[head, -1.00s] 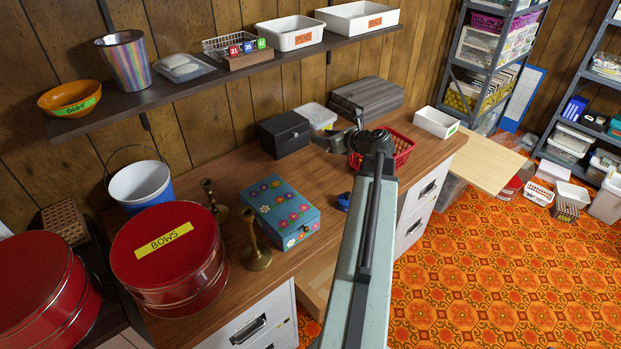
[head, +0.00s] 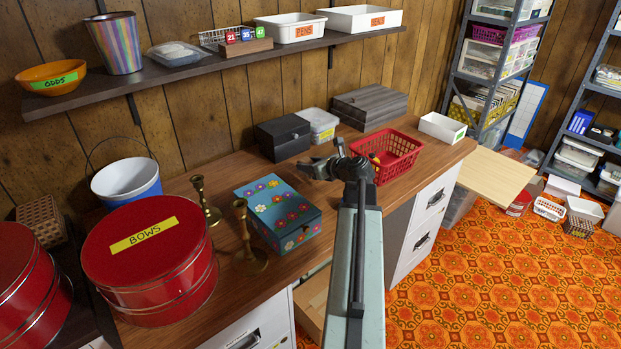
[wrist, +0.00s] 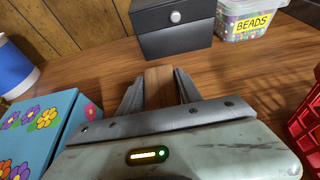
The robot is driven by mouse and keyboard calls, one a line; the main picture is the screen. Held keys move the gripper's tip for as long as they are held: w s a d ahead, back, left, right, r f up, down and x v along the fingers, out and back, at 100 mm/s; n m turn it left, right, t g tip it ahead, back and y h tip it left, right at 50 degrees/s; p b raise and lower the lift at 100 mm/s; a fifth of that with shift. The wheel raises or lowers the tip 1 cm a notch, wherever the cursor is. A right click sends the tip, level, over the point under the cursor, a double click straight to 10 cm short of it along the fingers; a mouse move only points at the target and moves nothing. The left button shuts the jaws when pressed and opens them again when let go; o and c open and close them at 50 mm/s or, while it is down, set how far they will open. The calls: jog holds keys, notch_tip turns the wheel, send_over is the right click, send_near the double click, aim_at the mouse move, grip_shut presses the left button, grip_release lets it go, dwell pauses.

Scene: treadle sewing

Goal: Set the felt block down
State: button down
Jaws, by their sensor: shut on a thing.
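My gripper (head: 314,168) is over the wooden desk (head: 418,160), between the flowered blue box and the red basket. In the wrist view my gripper (wrist: 160,92) is shut on a narrow brown block (wrist: 160,86), which I take to be the felt block. Its top shows between the two grey fingers and its lower part is hidden by the gripper body. In the head view the block is too small and covered to make out. I cannot tell whether it touches the desk.
The flowered blue box (head: 278,212) is left of my gripper, the red basket (head: 388,158) right. A black box (head: 284,137) and a beads tub (head: 320,125) stand behind. Brass candlesticks (head: 246,240) stand nearer left. Bare desk lies between my gripper and the black box.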

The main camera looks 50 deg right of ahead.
notch_tip(320, 180, down, 4)
jog(key=b, duration=0.2)
jog(key=shift+r+b, duration=0.2)
jog(key=shift+b, duration=0.2)
jog(key=shift+r, duration=0.2)
jog(key=shift+f, duration=0.15)
jog(key=c, duration=0.8)
grip_release()
jog(key=shift+r+p, duration=0.25)
jog(key=shift+p, duration=0.05)
jog(key=p+v, duration=0.4)
jog(key=v, duration=0.8)
